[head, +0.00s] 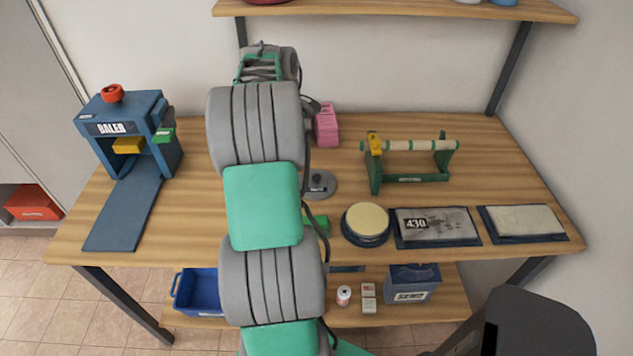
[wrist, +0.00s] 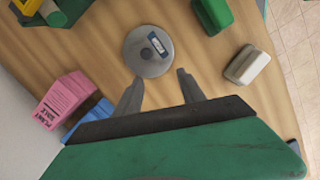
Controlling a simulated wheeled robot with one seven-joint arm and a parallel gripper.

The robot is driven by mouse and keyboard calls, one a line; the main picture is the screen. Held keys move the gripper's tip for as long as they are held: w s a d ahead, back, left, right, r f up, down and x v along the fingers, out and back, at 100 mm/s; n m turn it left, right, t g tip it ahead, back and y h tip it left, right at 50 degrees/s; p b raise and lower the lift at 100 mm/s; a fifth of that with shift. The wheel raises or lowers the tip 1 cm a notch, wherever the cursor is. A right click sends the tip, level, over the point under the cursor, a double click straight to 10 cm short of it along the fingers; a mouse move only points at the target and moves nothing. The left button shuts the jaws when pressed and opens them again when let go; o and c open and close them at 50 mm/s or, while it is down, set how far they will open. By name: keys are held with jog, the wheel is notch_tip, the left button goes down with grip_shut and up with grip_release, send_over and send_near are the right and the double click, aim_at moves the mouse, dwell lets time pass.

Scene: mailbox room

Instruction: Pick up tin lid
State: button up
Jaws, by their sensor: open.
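The tin lid (head: 319,185) is a flat grey round disc with a dark knob and a small blue label. It lies on the wooden table (head: 205,235), just right of my arm in the head view. In the wrist view the tin lid (wrist: 140,62) is in the upper middle, just beyond my gripper (wrist: 159,76). My gripper is open, its two fingers apart and pointing toward the lid's near edge, with nothing between them. I cannot tell its height above the table. In the head view my arm hides my gripper.
A pink box (wrist: 64,97) and a blue object (wrist: 92,118) are left of my gripper. A green block (wrist: 212,14) and a white block (wrist: 247,64) are to the right. A green stand with a roller (head: 410,165) and a round yellow-topped pad (head: 367,221) are near the lid.

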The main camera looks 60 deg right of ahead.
aim_at(316, 176)
jog(key=s+d+f, duration=0.2)
jog(key=s, duration=0.1)
jog(key=shift+s+d, duration=0.1)
jog(key=shift+d, duration=0.25)
jog(key=f, duration=0.6)
jog(key=shift+s+d+f, duration=0.15)
jog(key=shift+s+f, duration=0.1)
jog(key=shift+f, duration=0.15)
grip_shut()
